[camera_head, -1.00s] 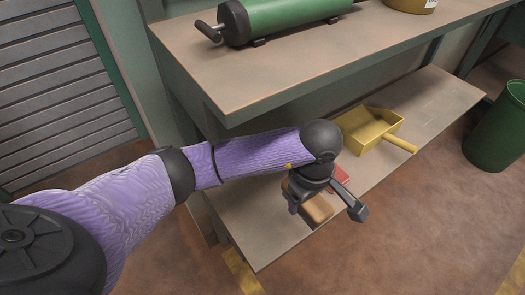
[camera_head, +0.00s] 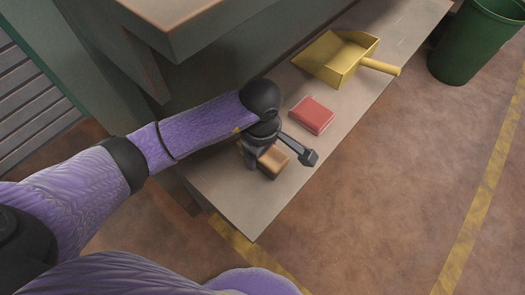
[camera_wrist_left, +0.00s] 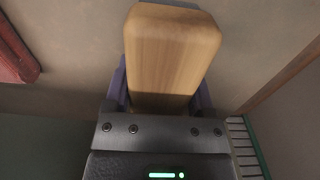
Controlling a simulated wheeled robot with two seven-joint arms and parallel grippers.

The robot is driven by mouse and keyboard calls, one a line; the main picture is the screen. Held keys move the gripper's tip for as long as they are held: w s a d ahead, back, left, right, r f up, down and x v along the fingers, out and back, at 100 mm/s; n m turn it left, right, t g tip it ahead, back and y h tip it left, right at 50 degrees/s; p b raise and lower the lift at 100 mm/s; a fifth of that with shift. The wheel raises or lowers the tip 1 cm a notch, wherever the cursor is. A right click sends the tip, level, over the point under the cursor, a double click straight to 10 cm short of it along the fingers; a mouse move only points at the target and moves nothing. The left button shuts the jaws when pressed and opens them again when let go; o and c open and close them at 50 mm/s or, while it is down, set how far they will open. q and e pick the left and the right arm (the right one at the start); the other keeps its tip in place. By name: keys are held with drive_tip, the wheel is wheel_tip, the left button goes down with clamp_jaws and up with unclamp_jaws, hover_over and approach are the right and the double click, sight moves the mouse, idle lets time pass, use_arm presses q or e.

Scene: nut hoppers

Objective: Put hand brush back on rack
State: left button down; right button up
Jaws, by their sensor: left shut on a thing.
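The hand brush shows as a light wooden block (camera_head: 272,161) at the near end of the low shelf (camera_head: 235,205). In the left wrist view the wooden block (camera_wrist_left: 170,50) lies between my two fingers, which flank its sides. My left gripper (camera_head: 278,152) reaches down over it and is shut on it. The underside of the block is hidden, so I cannot tell whether it touches the shelf. No rack can be made out in these views. My right gripper is not in view.
A red block (camera_head: 312,115) and a yellow dustpan (camera_head: 337,60) lie farther along the low shelf. A green bin (camera_head: 476,42) stands on the floor at the upper right. The upper bench (camera_head: 185,30) overhangs at the left. The brown floor in front is clear.

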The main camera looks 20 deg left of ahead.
use_arm(q)
drive_tip(key=shift+f, duration=0.1)
unclamp_jaws()
wheel_tip(320, 180, up, 8)
drive_tip(key=p, duration=0.5)
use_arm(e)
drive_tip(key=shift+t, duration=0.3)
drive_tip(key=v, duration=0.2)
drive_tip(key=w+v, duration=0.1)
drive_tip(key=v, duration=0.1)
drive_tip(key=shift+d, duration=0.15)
